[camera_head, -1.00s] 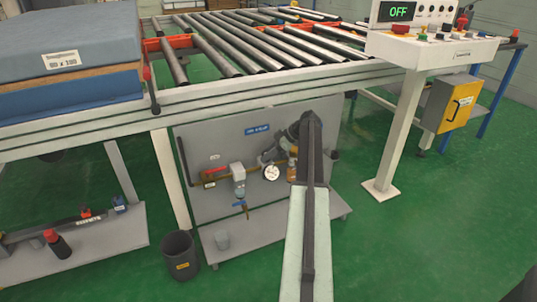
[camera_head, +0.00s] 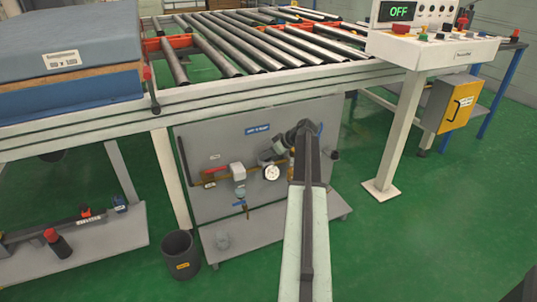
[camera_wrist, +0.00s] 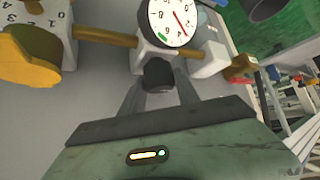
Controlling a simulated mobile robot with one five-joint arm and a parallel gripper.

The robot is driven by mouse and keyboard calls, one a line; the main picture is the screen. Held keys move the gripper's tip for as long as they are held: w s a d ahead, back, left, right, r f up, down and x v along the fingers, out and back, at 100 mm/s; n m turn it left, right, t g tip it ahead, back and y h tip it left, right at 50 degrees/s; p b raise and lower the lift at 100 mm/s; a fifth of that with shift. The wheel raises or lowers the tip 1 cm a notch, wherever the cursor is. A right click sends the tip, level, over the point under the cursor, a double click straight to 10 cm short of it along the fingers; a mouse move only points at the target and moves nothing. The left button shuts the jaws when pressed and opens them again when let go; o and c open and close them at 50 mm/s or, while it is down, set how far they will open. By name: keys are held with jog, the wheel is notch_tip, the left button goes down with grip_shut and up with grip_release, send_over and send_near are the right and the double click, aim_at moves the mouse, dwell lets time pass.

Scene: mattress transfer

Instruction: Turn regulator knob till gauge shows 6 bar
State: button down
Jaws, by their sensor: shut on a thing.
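The black regulator knob (camera_wrist: 158,73) sits below the gauge in the wrist view. My gripper (camera_wrist: 158,88) is shut on it, with one finger on each side. The round white gauge (camera_wrist: 165,18) is cut by the top edge of the wrist view; its red needle shows, but I cannot read the value surely. A green mark lies near its rim. In the head view the gauge (camera_head: 271,172) is on the grey panel, and my gripper (camera_head: 279,152) is just above it, partly hidden by my arm.
The grey panel (camera_head: 215,140) is under the roller conveyor (camera_head: 235,45). A black bin (camera_head: 178,256) stands at lower left.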

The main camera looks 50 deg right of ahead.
aim_at(268, 171)
jog(key=m+h, duration=0.1)
jog(key=m, duration=0.1)
jog(key=m+h, duration=0.3)
jog(key=m, duration=0.1)
jog(key=shift+w+a+h, duration=0.1)
jog(key=shift+a+h, duration=0.3)
jog(key=m+h, duration=0.1)
jog(key=m+g+h, duration=0.1)
jog(key=m, duration=0.1)
jog(key=shift+d+m, duration=0.2)
jog(key=shift+m, duration=0.1)
jog(key=shift+m+g+h, duration=0.3)
jog(key=shift+d, duration=0.2)
jog(key=c, duration=1.2)
grip_release()
jog(key=shift+o, duration=0.2)
jog(key=p+v, duration=0.5)
jog(key=v, duration=0.3)
